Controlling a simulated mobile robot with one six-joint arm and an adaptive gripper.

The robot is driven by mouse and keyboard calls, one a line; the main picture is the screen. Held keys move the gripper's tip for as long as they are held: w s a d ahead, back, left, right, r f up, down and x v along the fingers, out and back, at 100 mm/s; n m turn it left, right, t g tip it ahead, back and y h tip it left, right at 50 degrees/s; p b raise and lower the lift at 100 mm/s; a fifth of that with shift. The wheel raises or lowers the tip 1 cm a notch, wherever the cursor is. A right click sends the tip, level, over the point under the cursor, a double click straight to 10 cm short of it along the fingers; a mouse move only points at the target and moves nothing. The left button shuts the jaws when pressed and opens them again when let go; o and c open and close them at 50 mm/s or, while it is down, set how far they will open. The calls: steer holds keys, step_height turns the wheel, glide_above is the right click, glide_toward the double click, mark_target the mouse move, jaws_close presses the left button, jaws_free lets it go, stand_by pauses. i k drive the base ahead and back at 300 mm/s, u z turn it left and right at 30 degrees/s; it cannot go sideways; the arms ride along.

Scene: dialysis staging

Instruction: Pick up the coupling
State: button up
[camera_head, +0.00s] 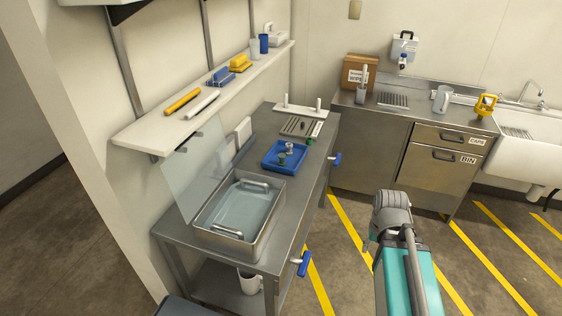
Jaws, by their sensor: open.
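A blue tray (265,165) sits on the steel bench at the left. In it stand a small silver-grey fitting (289,147) and a small greenish-grey fitting (281,159). Either could be the coupling; they are too small to tell. A small green piece (309,141) lies on the bench just beyond the tray. My teal and grey arm shows at the lower right, over the floor and well apart from the tray. Its fingers do not show, so my gripper is not in view.
A steel basin (213,240) stands on the near bench, with a clear panel (195,165) behind it. A white rack (297,111) is at the bench's far end. A wall shelf (150,130) overhangs the left side. Yellow-striped floor (335,270) is open right of the bench.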

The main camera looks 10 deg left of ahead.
mark_target(282, 156)
steer(key=i, duration=0.9)
